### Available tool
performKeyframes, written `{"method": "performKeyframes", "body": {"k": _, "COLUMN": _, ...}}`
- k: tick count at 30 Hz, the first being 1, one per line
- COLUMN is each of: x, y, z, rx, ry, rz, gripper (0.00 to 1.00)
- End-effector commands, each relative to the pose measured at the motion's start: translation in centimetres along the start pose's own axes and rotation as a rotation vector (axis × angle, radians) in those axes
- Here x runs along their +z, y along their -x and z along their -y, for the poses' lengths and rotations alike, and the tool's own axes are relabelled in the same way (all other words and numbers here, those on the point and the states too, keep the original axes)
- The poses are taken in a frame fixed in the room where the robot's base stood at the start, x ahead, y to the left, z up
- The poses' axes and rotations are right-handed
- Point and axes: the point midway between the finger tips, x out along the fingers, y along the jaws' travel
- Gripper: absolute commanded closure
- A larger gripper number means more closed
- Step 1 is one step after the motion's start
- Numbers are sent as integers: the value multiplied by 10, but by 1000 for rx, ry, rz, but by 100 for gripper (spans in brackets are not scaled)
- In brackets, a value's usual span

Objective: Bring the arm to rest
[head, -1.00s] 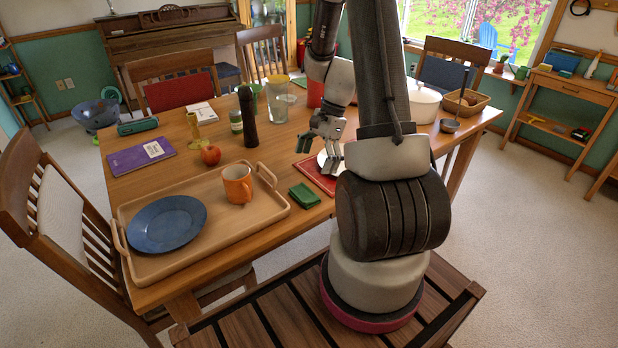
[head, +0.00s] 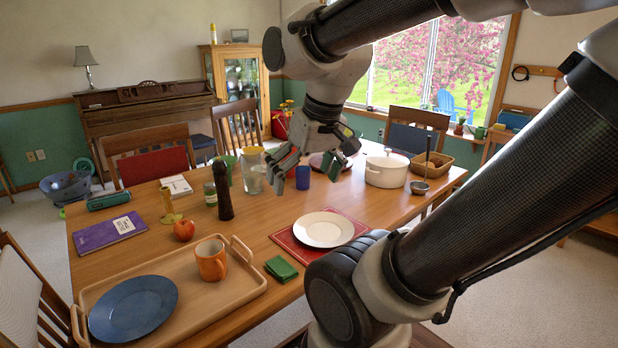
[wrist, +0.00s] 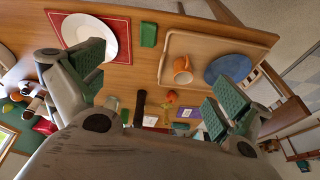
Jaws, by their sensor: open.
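My gripper (head: 312,168) is open and empty, held in the air above the far half of the wooden dining table (head: 240,250). Its two green-padded fingers are spread wide in the wrist view (wrist: 160,85), with nothing between them but the table seen further off. My arm is raised and bent, reaching up from the lower right and across the top of the head view. The gripper hides part of the table's far side.
A tray (head: 188,332) holds a blue plate (head: 133,308) and an orange mug (head: 211,259). A white plate (head: 324,229) lies on a red mat (head: 290,247). A dark pepper mill (head: 223,190), a glass pitcher (head: 252,172), a blue cup (head: 303,178) and a white pot (head: 387,170) stand near the gripper.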

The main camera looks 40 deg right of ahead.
Motion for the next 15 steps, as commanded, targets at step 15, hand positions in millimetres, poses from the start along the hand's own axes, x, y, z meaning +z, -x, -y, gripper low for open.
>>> {"method": "performKeyframes", "body": {"k": 15, "x": 14, "y": 11, "z": -2, "rx": 19, "ry": 121, "rz": -53, "gripper": 0}}
